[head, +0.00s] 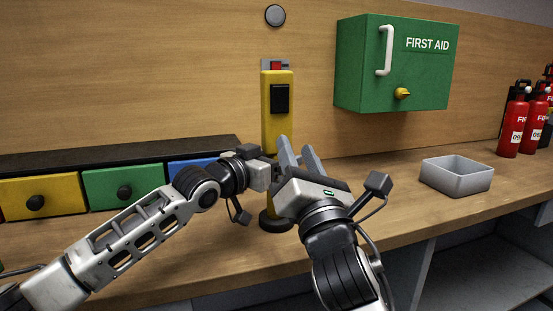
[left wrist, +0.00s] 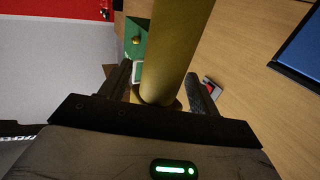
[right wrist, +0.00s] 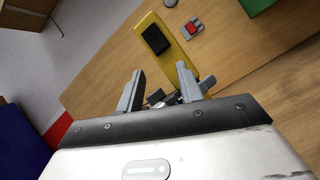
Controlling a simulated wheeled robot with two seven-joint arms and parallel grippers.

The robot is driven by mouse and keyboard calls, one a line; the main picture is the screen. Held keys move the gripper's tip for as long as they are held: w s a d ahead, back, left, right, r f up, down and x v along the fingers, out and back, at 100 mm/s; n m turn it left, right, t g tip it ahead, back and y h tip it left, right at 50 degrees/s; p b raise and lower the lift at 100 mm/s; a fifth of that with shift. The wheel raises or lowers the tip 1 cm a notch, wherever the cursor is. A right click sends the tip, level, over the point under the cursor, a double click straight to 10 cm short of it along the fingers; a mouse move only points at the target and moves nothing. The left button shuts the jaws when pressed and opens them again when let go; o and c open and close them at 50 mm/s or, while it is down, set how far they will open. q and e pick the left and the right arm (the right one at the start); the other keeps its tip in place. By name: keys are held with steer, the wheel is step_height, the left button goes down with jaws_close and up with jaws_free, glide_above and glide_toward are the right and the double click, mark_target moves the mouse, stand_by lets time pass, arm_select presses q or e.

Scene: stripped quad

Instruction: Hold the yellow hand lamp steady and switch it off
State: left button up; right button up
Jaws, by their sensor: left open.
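The yellow hand lamp (head: 277,130) stands upright on the bench, with a black switch block (head: 280,99) near its top and a dark round foot (head: 275,221). My left gripper (head: 266,168) is at the lamp's lower body. In the left wrist view the yellow body (left wrist: 177,45) passes between its open fingers. My right gripper (head: 297,147) is open and empty, in front of the lamp and below the switch block, hiding part of the body. In the right wrist view the switch block (right wrist: 155,39) lies beyond the open fingers (right wrist: 160,75).
A grey plate with a red part (head: 276,65) is on the wall behind the lamp's top. A green first aid box (head: 370,75) hangs right. A grey tray (head: 450,182) and red extinguishers (head: 514,125) stand right. Coloured drawers (head: 122,185) are left.

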arm_select(q)
steer(key=shift+c, duration=0.3)
steer(key=c, duration=1)
steer(key=shift+c, duration=1.3)
arm_select(e)
steer(key=shift+c, duration=0.6)
steer(key=shift+w, duration=0.1)
steer(key=c, duration=0.5)
steer(key=shift+w+d+f, duration=0.15)
steer(key=shift+w+d, duration=0.05)
jaws_close()
steer(key=w+d+m+g+y, duration=0.3)
steer(key=w+d+g+y, duration=0.1)
steer(key=w+d+g, duration=0.15)
steer(key=s+d+r+g+y, duration=0.4)
steer(key=s+r+g+y, duration=0.2)
steer(key=s+r+g, duration=0.1)
steer(key=shift+s+n+g+y, duration=0.2)
steer(key=shift+n+g+y, duration=0.15)
steer(key=shift+n+y, duration=0.05)
